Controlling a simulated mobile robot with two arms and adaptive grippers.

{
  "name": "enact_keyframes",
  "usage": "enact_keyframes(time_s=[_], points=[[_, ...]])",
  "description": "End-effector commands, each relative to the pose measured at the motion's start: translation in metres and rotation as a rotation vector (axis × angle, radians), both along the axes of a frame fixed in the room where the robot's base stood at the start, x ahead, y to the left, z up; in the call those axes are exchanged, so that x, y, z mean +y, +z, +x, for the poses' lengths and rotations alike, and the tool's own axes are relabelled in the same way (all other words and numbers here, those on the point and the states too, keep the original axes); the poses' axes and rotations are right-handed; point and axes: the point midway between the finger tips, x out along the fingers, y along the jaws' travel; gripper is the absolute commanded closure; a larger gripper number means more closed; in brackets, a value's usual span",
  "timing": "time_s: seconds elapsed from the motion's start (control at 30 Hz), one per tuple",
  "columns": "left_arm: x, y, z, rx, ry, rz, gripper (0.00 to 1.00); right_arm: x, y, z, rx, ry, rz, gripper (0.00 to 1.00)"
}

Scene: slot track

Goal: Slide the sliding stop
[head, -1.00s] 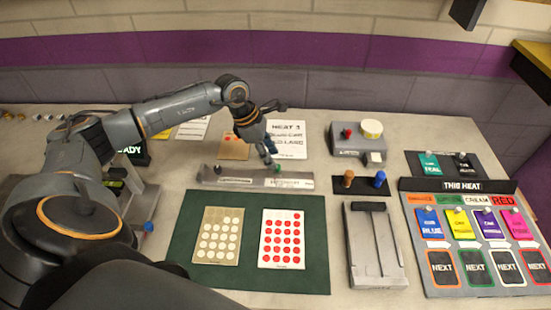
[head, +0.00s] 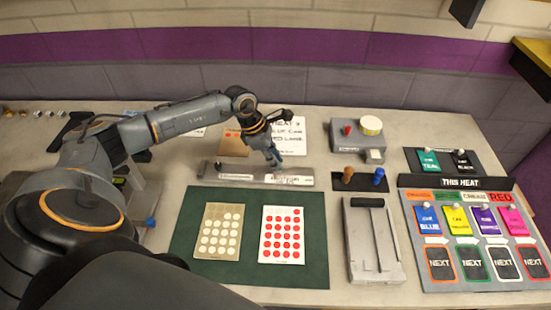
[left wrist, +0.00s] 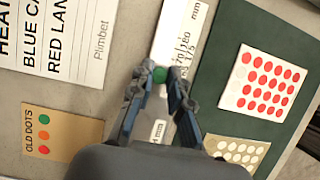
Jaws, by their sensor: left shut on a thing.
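A long grey slot track (head: 232,174) lies across the table behind the green mat, with a white label strip on it. The sliding stop's green knob (left wrist: 160,75) shows in the left wrist view between my left fingertips. My left gripper (head: 274,160) is low over the right half of the track, shut on the green knob. It also shows in the left wrist view (left wrist: 159,84), with a fingertip on each side of the knob. In the head view the fingers hide the knob. My right gripper is not in view.
A green mat (head: 250,220) with two dot cards lies in front of the track. To the right are a grey box (head: 345,144), a dark strip with brown and blue pegs (head: 378,178), a grey slotted fixture (head: 358,270) and a card board (head: 461,184). Papers lie behind the track.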

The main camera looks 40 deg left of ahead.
Motion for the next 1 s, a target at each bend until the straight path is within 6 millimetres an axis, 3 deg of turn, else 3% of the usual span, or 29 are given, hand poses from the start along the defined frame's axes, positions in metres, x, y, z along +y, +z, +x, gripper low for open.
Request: enact_keyframes(time_s=[0.17,0.43,0.67,0.7,0.8,1.0], points=[[-0.005,-0.001,0.003,-0.002,-0.002,-0.002,1.0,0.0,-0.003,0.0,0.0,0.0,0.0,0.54],[-0.039,-0.001,0.024,-0.003,-0.003,-0.003,1.0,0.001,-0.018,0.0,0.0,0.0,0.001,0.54],[-0.038,0.001,0.024,-0.001,0.0,0.0,1.0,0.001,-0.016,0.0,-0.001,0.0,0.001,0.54],[-0.038,0.001,0.024,-0.001,0.0,0.0,0.81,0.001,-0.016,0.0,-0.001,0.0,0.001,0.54],[-0.038,0.001,0.024,-0.001,0.0,0.0,0.6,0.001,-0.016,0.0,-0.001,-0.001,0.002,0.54],[-0.038,0.001,0.024,-0.001,0.0,0.0,0.59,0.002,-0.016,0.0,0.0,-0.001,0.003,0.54]])
